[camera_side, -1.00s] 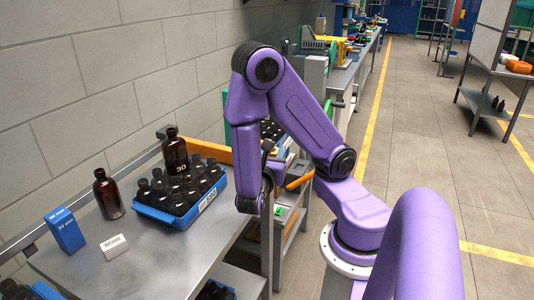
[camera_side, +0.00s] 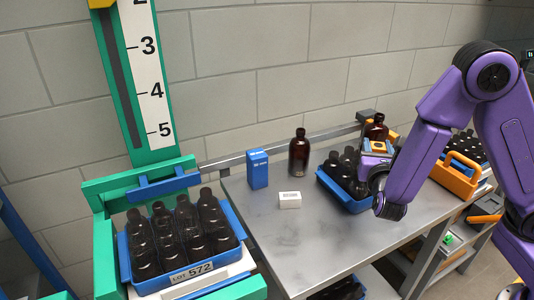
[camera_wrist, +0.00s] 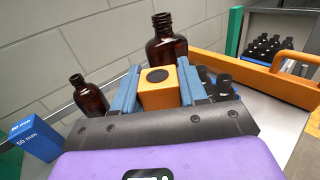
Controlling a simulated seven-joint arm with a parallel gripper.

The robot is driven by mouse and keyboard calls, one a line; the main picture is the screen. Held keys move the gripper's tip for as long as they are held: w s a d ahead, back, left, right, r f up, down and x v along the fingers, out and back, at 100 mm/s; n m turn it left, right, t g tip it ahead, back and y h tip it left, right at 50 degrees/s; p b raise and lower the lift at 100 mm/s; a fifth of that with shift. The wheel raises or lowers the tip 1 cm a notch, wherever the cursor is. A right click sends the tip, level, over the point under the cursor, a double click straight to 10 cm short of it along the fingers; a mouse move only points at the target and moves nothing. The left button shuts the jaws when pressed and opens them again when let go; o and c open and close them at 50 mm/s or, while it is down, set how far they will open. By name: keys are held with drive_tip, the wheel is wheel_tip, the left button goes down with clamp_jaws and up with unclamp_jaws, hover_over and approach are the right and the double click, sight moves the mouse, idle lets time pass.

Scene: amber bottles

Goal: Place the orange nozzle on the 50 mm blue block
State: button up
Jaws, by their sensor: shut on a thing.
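The orange nozzle (camera_wrist: 157,88) is a small orange block with a dark round hole on top, held between the blue fingers of my gripper (camera_wrist: 155,85) in the wrist view. In the side view, my gripper (camera_side: 376,147) holds the nozzle above the blue bottle crate, partly hidden by the arm. The 50 mm blue block (camera_side: 257,169) stands upright on the steel bench, left of my gripper and apart from it. It also shows at the left edge of the wrist view (camera_wrist: 36,139), with its "50 mm" label readable.
An amber bottle (camera_side: 299,155) and a small white box (camera_side: 290,200) stand near the blue block. A second amber bottle (camera_side: 377,128) stands behind the blue crate (camera_side: 347,199). An orange carrier (camera_side: 455,177) is at right. The bench front is clear.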

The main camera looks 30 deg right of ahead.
drive_tip(key=w+a+r+n+t+y, duration=0.2)
drive_tip(key=w+a+r+n+y, duration=0.3)
drive_tip(key=a, duration=0.4)
drive_tip(key=w+a+r+n+t+y, duration=0.2)
drive_tip(key=w+a+r+n+y, duration=0.15)
drive_tip(key=a+r+y, duration=0.35)
drive_tip(key=h, duration=0.1)
hover_over(256, 152)
drive_tip(key=shift+m, duration=0.45)
drive_tip(key=f, duration=1)
drive_tip(key=shift+s+f, duration=0.35)
drive_tip(key=shift+s, duration=0.05)
drive_tip(key=shift+w+f, duration=0.15)
drive_tip(key=shift+f, duration=0.05)
drive_tip(key=shift+w+f, duration=0.15)
drive_tip(key=shift+f, duration=1.55)
drive_tip(key=shift+f, duration=0.1)
drive_tip(key=o, duration=1)
drive_tip(key=shift+o, duration=0.2)
